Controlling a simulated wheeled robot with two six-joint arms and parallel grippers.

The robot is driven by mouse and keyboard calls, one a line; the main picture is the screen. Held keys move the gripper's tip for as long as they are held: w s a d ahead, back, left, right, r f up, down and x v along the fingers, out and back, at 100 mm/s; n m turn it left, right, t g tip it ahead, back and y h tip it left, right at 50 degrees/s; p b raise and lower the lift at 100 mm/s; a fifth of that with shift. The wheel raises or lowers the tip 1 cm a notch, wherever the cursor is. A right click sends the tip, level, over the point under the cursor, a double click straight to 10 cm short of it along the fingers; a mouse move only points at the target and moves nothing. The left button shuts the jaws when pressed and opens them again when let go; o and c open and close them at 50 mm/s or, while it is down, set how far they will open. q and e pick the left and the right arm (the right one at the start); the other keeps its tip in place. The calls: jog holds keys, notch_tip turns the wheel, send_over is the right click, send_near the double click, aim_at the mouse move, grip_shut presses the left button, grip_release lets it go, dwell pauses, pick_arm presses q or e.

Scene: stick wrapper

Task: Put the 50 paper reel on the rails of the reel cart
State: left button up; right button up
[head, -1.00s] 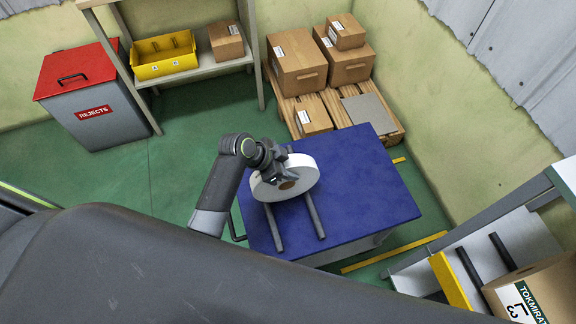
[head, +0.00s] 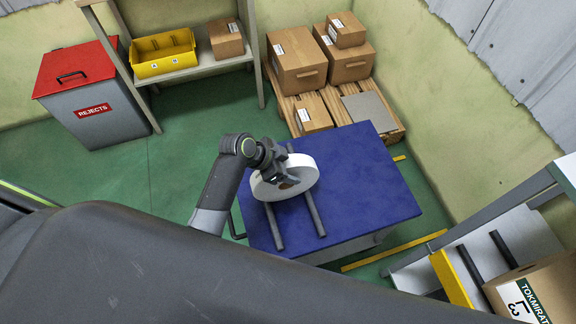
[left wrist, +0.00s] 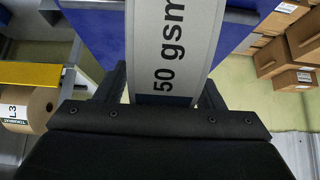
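My left gripper (head: 277,172) is at the reel's upper left side. In the left wrist view the reel's rim (left wrist: 172,50), printed "50 gsm", sits between my two fingers (left wrist: 165,88), which appear to touch both its faces. I cannot tell whether the reel rests on the rails or hangs just above them. My right gripper is not in view.
A red-lidded rejects bin (head: 90,100) and a shelf with a yellow tray (head: 163,66) stand at the back left. Cartons (head: 297,72) sit on a pallet behind the cart. A stand with a brown reel marked L3 (head: 540,290) is at the lower right. The cart top's right side is clear.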

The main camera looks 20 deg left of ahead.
pick_arm(q)
jog(key=shift+s+a+f, duration=0.1)
jog(key=shift+f, duration=0.05)
jog(key=p+v, duration=0.1)
jog(key=v, duration=1.6)
jog(key=shift+r+p, duration=0.35)
jog(key=shift+p, duration=0.05)
